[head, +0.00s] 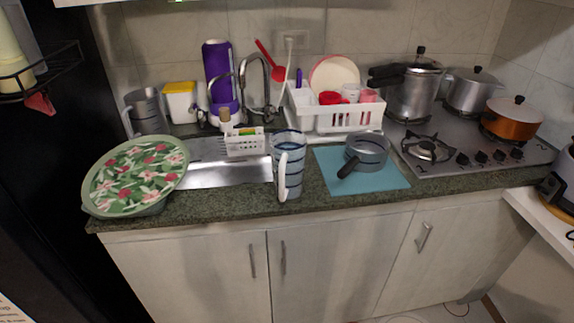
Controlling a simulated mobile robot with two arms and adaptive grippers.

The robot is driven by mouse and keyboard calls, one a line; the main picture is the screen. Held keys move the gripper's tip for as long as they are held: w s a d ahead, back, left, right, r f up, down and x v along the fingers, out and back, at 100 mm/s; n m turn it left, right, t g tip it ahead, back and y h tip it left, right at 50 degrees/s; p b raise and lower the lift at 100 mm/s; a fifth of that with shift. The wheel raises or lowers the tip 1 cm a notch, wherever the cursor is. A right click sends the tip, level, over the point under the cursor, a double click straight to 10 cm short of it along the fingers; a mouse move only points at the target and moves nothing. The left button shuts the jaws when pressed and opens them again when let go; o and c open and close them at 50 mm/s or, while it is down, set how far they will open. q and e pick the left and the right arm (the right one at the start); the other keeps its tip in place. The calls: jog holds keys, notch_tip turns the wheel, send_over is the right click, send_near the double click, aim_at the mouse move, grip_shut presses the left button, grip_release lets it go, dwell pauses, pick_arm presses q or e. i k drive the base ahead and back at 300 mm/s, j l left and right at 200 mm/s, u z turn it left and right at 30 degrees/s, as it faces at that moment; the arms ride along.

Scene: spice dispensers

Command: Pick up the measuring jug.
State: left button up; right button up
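The measuring jug (292,150) stands upright on the dark green counter, just right of the sink. It looks clear or grey with dark blue bands, and its pale handle (283,177) points toward the front edge. Another grey jug-like vessel (147,111) with a handle stands at the back left. Neither of my grippers shows in the head view.
A floral-covered basin (135,178) sits left of the sink (215,176). A small pot (367,152) stands on a blue mat (328,177) right of the jug. Behind are a white dish rack (335,120) and faucet (268,80). The stove (458,132) holds pots.

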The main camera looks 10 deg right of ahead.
aim_at(288, 145)
jog(key=i+z, duration=0.5)
jog(key=i+j+z, duration=0.1)
jog(key=i+z, duration=0.4)
jog(key=k, duration=0.05)
